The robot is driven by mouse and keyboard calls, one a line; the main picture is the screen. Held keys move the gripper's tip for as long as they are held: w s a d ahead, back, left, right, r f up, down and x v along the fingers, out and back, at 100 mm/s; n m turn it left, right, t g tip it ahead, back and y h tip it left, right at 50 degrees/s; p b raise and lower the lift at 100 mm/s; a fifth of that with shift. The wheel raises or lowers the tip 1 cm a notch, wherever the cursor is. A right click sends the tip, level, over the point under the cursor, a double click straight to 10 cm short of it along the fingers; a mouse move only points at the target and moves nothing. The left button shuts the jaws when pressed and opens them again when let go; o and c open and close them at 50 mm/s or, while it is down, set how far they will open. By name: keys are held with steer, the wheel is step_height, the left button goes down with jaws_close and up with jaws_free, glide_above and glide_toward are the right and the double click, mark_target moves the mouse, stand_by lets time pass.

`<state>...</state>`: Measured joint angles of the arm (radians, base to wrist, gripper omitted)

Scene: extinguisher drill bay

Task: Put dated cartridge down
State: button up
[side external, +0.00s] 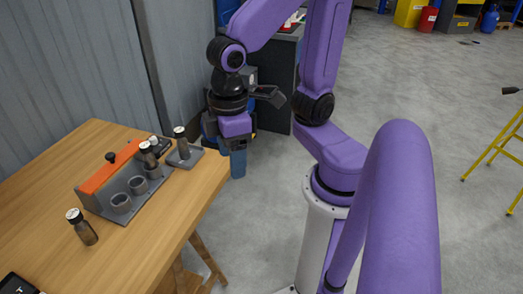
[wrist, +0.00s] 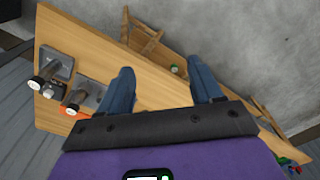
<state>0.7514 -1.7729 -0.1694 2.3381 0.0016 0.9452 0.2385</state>
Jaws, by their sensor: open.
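Three dark cartridges with white tops show in the side view. One cartridge (side external: 182,141) stands on a small grey tray (side external: 194,157) near the table's far right corner. Another cartridge (side external: 149,157) is upright in the grey rack (side external: 100,205) with the orange bar. A third cartridge (side external: 83,228) is on the bare table left of the rack. I cannot read which is dated. My gripper (side external: 238,163) is open and empty, pointing down just past the table's right edge, beside the tray. In the wrist view, its blue fingers (wrist: 163,88) are apart, with the tray's cartridge (wrist: 44,80) to their left.
The rack has two empty round holders (side external: 128,194). The wooden table (side external: 50,180) has free room around the rack. A dark cabinet (side external: 275,75) stands behind my gripper, and a corrugated wall (side external: 70,70) runs behind the table. A yellow stand (side external: 495,150) is far right.

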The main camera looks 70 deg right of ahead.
steer(key=s+d+f+n, duration=0.1)
steer(key=s+d+n, duration=0.2)
steer(key=s+d, duration=0.1)
steer(key=shift+s+d+f+n, duration=0.15)
steer(key=shift+s+n, duration=0.15)
steer(key=shift+s, duration=0.15)
stand_by(0.9)
